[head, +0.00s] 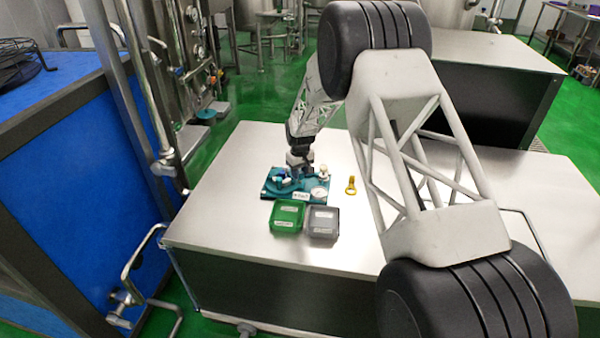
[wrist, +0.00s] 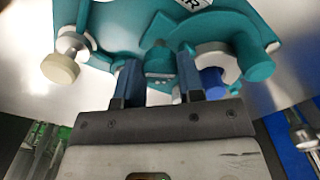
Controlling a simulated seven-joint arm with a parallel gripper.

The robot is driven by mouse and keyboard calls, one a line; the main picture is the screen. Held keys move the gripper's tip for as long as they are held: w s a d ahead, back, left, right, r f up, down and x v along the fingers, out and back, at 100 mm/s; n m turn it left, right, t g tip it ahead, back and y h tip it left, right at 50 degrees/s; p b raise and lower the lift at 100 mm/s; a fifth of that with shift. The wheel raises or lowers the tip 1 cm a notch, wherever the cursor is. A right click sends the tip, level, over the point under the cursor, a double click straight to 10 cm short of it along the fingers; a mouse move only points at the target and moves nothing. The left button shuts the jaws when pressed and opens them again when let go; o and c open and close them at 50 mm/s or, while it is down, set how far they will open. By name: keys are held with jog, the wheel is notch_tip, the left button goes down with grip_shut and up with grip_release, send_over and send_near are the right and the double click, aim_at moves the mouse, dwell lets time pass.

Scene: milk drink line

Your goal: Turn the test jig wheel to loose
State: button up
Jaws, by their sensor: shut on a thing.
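The teal test jig (head: 270,193) sits on the steel table, with a white label and a white round gauge (head: 319,193) at its front. My gripper (head: 300,171) is down over the middle of the jig. In the wrist view my gripper (wrist: 158,82) has its two fingers on either side of a small teal part (wrist: 159,60), which I take as the wheel, and is shut on it. The wheel's rim and any loose mark are hidden or too small to read. A cream knob (wrist: 60,68) on a metal stem is at left. A blue piece (wrist: 213,82) in a white ring is at right.
A green tray (head: 287,217) and a grey tray (head: 322,222) stand directly in front of the jig. A yellow ringed item (head: 351,185) lies to its right. The table (head: 235,180) is bare left of the jig. Pipes and a blue cabinet (head: 70,150) stand at left.

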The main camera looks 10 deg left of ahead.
aim_at(300, 173)
jog(key=shift+n, duration=0.4)
jog(key=o, duration=0.9)
jog(key=shift+r, duration=0.15)
jog(key=shift+r, duration=3.75)
jog(key=shift+d+r, duration=0.1)
